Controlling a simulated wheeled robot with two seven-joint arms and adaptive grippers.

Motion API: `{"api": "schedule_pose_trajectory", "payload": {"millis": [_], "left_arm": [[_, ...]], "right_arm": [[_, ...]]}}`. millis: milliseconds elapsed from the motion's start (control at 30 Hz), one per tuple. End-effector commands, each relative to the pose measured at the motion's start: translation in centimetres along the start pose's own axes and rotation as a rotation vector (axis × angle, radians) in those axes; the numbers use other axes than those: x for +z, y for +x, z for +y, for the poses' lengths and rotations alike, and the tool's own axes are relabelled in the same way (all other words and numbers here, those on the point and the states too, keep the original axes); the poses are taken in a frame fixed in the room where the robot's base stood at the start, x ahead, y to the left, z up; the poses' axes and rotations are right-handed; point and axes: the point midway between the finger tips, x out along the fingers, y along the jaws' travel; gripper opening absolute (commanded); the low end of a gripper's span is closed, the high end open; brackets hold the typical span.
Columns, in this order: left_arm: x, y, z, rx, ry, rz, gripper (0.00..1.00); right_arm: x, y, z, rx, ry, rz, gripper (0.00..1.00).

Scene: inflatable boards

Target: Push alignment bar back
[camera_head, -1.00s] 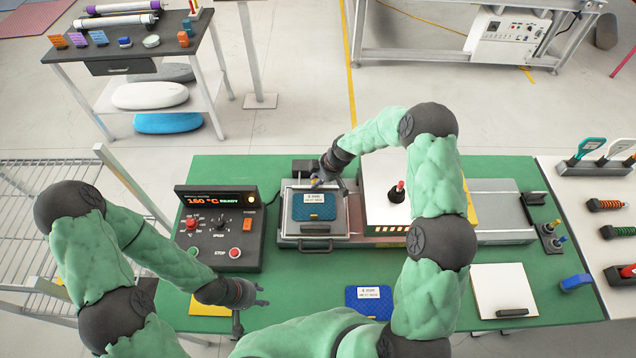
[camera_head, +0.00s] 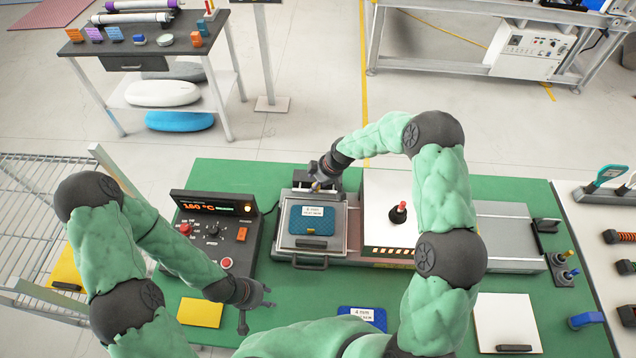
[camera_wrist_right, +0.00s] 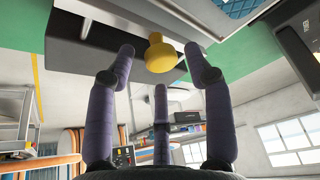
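A dark block with a yellow knob (camera_wrist_right: 161,53) shows in the right wrist view; I take it for the alignment bar (camera_head: 300,180), whose dark end shows behind the tray in the head view. My right gripper (camera_head: 318,183) is at the tray's back edge. In the wrist view its fingers are spread around the knob with gaps visible, so it is open; contact is unclear. The framed tray (camera_head: 341,240) holds a blue labelled board (camera_head: 312,227). My left gripper (camera_head: 262,293) has spread fingers and hangs empty over the bench front.
A control box (camera_head: 203,258) with a lit display stands left of the tray. A white press block (camera_head: 385,235) with a red knob stands to its right. A yellow sheet (camera_head: 200,312), another blue board (camera_head: 362,318) and a white pad (camera_head: 507,325) lie on the green bench.

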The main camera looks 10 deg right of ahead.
Motion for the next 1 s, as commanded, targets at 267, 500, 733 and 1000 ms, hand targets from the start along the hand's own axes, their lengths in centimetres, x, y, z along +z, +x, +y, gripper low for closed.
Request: {"api": "schedule_pose_trajectory", "payload": {"millis": [267,500,733,1000], "left_arm": [[0.0,0.0,0.0,0.000,0.000,0.000,0.40],[0.0,0.0,0.0,0.000,0.000,0.000,0.40],[0.0,0.0,0.0,0.000,0.000,0.000,0.40],[0.0,0.0,0.0,0.000,0.000,0.000,0.40]], "right_arm": [[0.2,-0.3,-0.1,-0.003,0.001,-0.003,0.52],[0.1,-3.5,0.0,-0.001,0.001,-0.002,0.52],[0.0,-8.1,0.1,0.000,0.000,-0.001,0.52],[0.0,-11.3,0.0,-0.002,0.000,-0.002,0.52]]}}
